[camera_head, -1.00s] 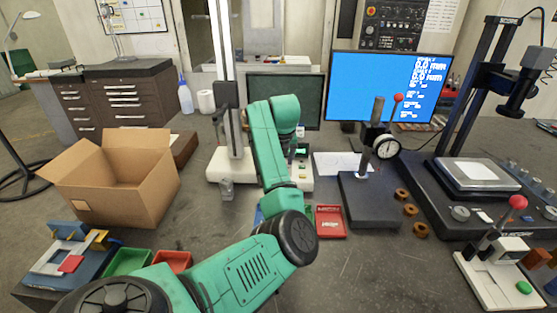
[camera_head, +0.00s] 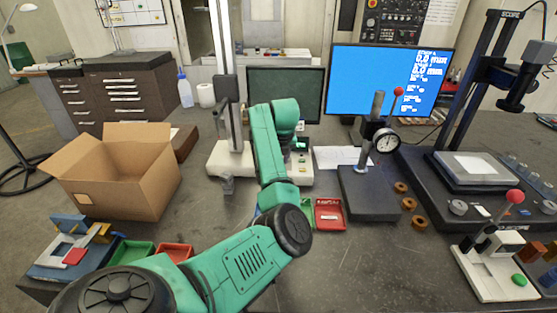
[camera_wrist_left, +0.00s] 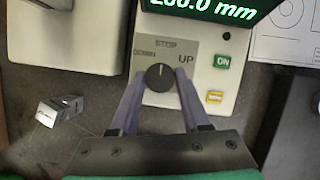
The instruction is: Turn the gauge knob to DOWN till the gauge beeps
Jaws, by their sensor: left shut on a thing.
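The gauge knob (camera_wrist_left: 159,77) is a round black dial on the white control base in the left wrist view. STOP is printed above it and UP to its right; the lettering at its left is partly unreadable. The pale pointer mark appears to face STOP. The fingers of my left gripper (camera_wrist_left: 160,84) are shut on the knob from both sides. A green display (camera_wrist_left: 212,8), cut off at the top, ends in "0.0 mm". In the head view the gauge's tall column (camera_head: 222,70) stands on its white base (camera_head: 228,160); my left arm hides the knob.
A green ON button (camera_wrist_left: 222,61) and a yellow button (camera_wrist_left: 214,97) are right of the knob. A small metal block (camera_wrist_left: 60,110) lies left. A red tray (camera_head: 329,213) and a dark plate with a dial stand (camera_head: 370,195) are nearby. An open cardboard box (camera_head: 115,175) is at left.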

